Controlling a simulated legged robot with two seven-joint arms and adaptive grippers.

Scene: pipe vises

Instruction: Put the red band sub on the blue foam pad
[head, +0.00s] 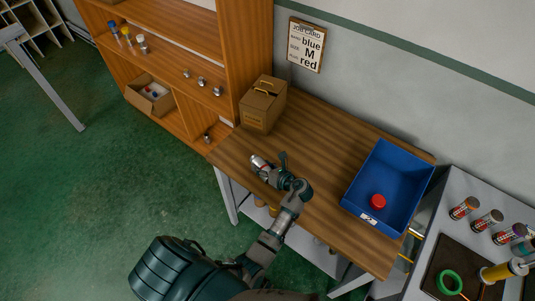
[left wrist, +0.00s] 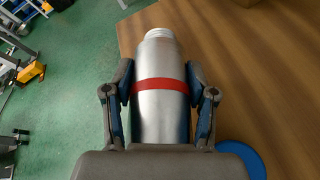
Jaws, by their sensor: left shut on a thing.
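My left gripper (head: 272,167) is shut on the red band sub (head: 259,161), a silver metal cylinder with a narrower neck and a red band. In the left wrist view the sub (left wrist: 160,112) sits between the two fingers, its neck pointing away from the gripper. The gripper is over the left part of the wooden table (head: 322,151). A round blue disc, likely the blue foam pad (left wrist: 243,158), shows partly at the lower right of the left wrist view; I cannot make it out in the head view. My right gripper is not in view.
A blue bin (head: 392,165) with a red round piece (head: 378,201) stands on the table's right side. A cardboard box (head: 263,105) stands at the back left. A bench with several banded cylinders is at far right. The table middle is clear.

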